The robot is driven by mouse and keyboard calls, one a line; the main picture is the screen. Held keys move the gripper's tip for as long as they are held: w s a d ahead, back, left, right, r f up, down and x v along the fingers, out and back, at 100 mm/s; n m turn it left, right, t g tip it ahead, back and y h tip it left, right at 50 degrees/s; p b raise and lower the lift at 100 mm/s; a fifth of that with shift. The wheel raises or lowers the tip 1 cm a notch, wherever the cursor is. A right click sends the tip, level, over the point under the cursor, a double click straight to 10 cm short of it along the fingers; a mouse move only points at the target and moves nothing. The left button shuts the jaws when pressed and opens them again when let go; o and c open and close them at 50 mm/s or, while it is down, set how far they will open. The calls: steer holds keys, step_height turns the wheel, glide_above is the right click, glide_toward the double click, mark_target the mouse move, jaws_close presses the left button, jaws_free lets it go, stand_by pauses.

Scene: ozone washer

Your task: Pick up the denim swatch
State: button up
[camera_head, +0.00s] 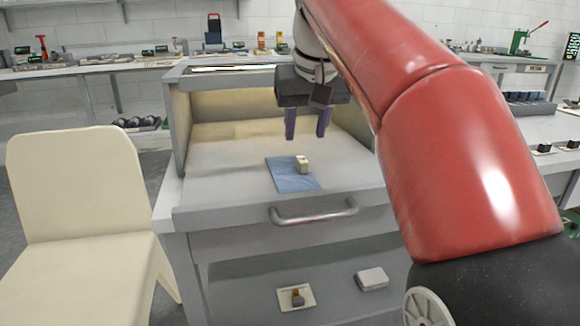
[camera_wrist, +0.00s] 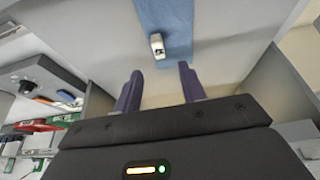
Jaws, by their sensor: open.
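The denim swatch (camera_head: 290,181) is a flat blue piece lying on the grey surface inside the washer cabinet. In the wrist view the swatch (camera_wrist: 176,19) is at the top centre. A small whitish block (camera_head: 302,164) rests on the swatch; it also shows in the wrist view (camera_wrist: 157,46). My gripper (camera_head: 307,137) is open and empty, with two purple fingers pointing down. It hangs above and behind the swatch, apart from it. In the wrist view my gripper (camera_wrist: 158,83) has its fingers spread, with nothing between them.
The cabinet's side wall (camera_head: 183,130) stands left of the swatch, and a bar handle (camera_head: 313,212) is at the front. A lower shelf holds a small card with an item (camera_head: 296,298) and a white block (camera_head: 371,279). A cream chair (camera_head: 75,190) stands at left.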

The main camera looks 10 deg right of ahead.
mark_target(302, 159)
steer(key=x, duration=0.2)
steer(key=b+x, duration=0.1)
steer(key=x, duration=0.1)
steer(key=b+x, duration=0.1)
steer(key=x, duration=0.1)
steer(key=shift+s+f, duration=0.2)
steer(key=shift+f, duration=0.3)
jaws_close()
